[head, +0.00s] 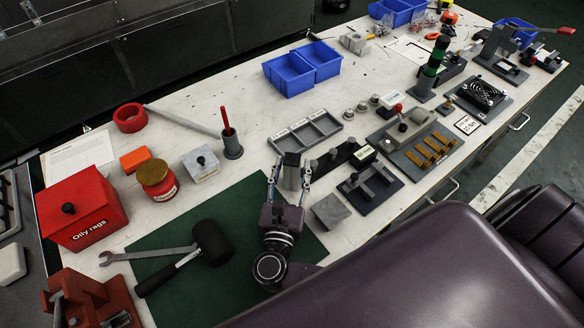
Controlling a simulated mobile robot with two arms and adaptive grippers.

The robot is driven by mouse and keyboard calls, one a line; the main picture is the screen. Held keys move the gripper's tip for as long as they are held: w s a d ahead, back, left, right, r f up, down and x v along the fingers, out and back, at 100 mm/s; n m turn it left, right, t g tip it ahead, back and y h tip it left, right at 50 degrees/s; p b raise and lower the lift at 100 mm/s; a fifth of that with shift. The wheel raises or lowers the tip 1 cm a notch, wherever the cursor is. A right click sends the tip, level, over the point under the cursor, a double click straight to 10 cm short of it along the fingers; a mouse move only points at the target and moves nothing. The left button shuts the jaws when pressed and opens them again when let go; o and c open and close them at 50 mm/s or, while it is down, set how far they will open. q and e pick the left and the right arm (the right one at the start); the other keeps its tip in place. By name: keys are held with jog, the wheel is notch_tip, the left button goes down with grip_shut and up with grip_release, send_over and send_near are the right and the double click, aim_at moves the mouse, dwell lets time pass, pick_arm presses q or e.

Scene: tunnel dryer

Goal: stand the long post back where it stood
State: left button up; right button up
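A grey upright post (291,172) with a dark top shows near the middle of the head view, at the left end of a dark stand (347,154) that bears shorter round posts. My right gripper (290,175) reaches up from below. Its two fingers are spread, one on each side of the grey post, with what looks like a small gap on both sides. The foot of the post is hidden behind the gripper, so I cannot tell whether it rests on the stand or the table. My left gripper is not in view.
A green mat (225,285) with a black mallet (211,242) lies left of my gripper. A grey tray (305,131) stands behind.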

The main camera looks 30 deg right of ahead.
jog(key=shift+r, duration=0.1)
jog(key=shift+s+a, duration=0.1)
jog(key=shift+s, duration=0.05)
jog(key=b+v, duration=0.3)
jog(key=v, duration=0.8)
jog(key=shift+s+a, duration=0.25)
jog(key=shift+s, duration=0.05)
